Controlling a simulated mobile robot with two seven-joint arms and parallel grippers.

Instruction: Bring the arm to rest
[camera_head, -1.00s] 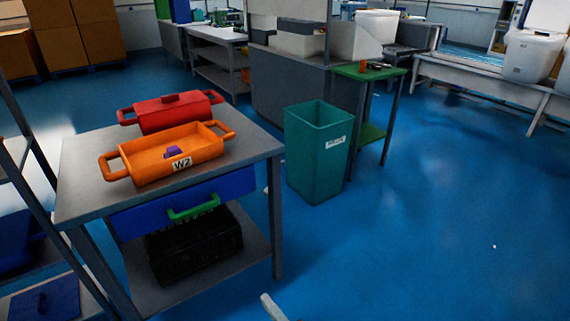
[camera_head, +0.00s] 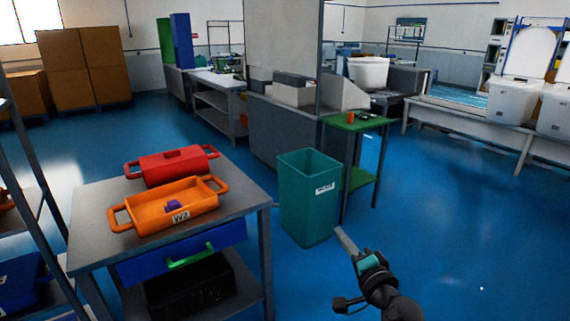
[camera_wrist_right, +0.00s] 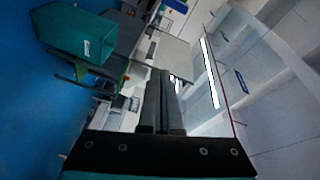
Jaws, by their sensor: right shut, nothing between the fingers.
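My right gripper (camera_head: 345,240) shows at the lower middle right of the head view, in front of the green bin and above the blue floor. Its fingers point up and to the left. In the right wrist view the two fingers of the right gripper (camera_wrist_right: 163,100) lie together, shut with nothing between them. My left gripper is not in view.
A grey table (camera_head: 85,228) at the left holds an orange tray (camera_head: 150,215) and a red container (camera_head: 165,167). A green bin (camera_head: 305,205) stands right of it, by a small green table (camera_head: 345,124). The blue floor (camera_head: 450,220) at the right is clear.

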